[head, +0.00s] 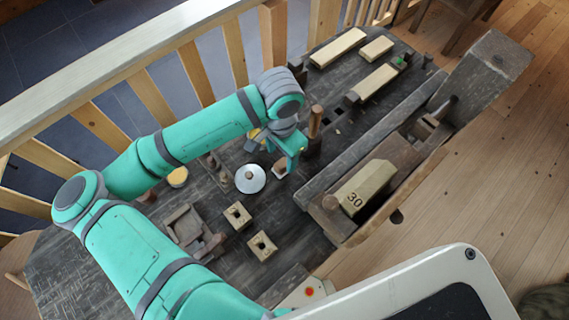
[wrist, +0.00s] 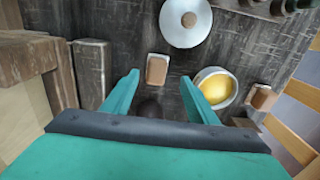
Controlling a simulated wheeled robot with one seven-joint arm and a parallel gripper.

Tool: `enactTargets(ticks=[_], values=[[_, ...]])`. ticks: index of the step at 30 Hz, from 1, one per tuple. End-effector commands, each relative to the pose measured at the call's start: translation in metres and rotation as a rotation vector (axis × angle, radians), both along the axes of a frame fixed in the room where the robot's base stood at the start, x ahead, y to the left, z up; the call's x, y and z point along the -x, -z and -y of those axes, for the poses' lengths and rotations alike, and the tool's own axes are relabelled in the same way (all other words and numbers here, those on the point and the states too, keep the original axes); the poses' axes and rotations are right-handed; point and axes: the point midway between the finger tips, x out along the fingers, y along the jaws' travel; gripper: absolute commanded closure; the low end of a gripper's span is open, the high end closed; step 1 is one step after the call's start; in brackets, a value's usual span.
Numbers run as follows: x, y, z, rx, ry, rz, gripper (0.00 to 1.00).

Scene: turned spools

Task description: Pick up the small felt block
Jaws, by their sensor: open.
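A small block with a brown top and pale sides, which looks like the felt block (wrist: 157,69), lies on the dark bench top. In the wrist view it shows between and just beyond my fingertips. In the head view the block (head: 280,167) sits just below my gripper (head: 291,147), partly close against it in the picture. My gripper (wrist: 160,82) is open, one teal finger on each side of the view, with nothing held. The exact height of the fingertips above the block is hard to tell.
A pale disc with a knob (head: 250,179) lies left of the block. A round tin with yellow contents (wrist: 214,88) stands close to the right finger. An upright wooden peg (head: 315,121) and a long dark rail (head: 368,137) stand to the right. Two holed square blocks (head: 238,215) lie nearer.

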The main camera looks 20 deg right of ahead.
Motion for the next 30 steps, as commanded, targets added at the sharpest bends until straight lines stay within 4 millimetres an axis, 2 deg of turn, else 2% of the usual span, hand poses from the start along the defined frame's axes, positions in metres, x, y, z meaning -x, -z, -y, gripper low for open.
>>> enactTargets(ticks=[9,18,20,24,30], values=[[0.005,0.04,0.008,0.002,0.016,-0.002,0.47],[0.005,0.045,0.008,0.002,0.017,0.001,0.47],[0.005,0.045,0.008,0.002,0.017,0.001,0.59],[0.005,0.045,0.008,0.002,0.016,0.001,0.91],[0.004,0.045,0.008,0.002,0.015,0.001,0.91]])
